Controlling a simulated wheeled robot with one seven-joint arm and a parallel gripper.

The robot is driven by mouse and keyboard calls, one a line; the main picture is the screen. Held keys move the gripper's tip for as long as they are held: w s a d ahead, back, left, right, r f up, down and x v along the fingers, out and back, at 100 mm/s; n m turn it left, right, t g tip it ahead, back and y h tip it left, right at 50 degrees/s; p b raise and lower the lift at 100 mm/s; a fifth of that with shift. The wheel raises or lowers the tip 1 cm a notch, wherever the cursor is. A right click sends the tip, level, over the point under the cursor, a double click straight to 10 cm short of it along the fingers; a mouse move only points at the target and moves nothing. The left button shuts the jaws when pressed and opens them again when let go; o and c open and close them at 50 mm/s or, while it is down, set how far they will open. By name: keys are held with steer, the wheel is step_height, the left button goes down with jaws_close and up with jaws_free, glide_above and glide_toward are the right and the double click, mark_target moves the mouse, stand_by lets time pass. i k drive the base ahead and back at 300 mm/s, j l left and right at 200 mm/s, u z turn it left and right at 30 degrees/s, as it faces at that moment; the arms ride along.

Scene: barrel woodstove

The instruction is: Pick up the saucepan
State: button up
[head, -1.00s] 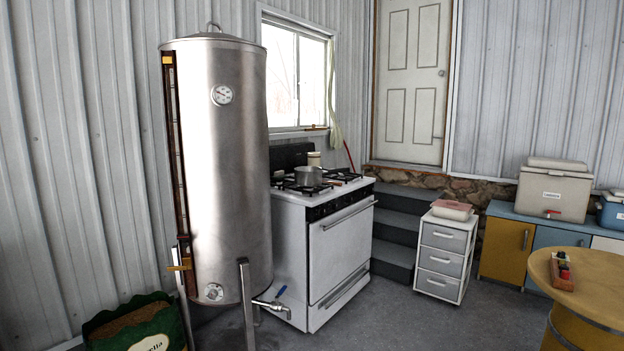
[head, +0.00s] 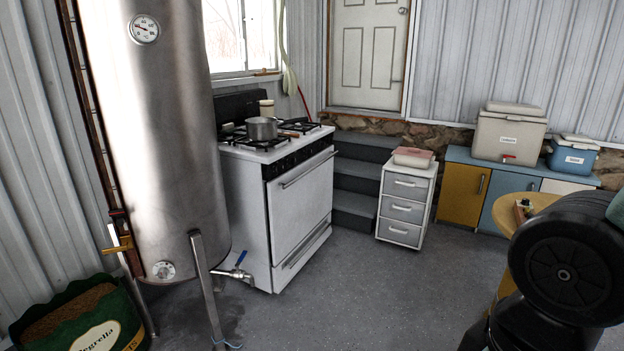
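The saucepan (head: 262,129) is a small grey metal pot. It stands upright on the black grates of the white stove (head: 302,186), left of the middle of the head view. A dark handle-like piece shows just right of it, but I cannot tell whether it belongs to the pan. A dark part of my own arm fills the lower right of the view, well apart from the stove. My gripper is not in view.
A tall steel tank (head: 160,140) on legs stands left of the stove, its tap (head: 237,273) sticking out low. A white drawer unit (head: 405,203) and dark steps (head: 358,180) are right of the stove. A round table (head: 530,207) is at the right. The floor between is clear.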

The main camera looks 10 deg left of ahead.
mark_target(259, 127)
steer(key=i+u, duration=0.3)
steer(key=i, duration=1.85)
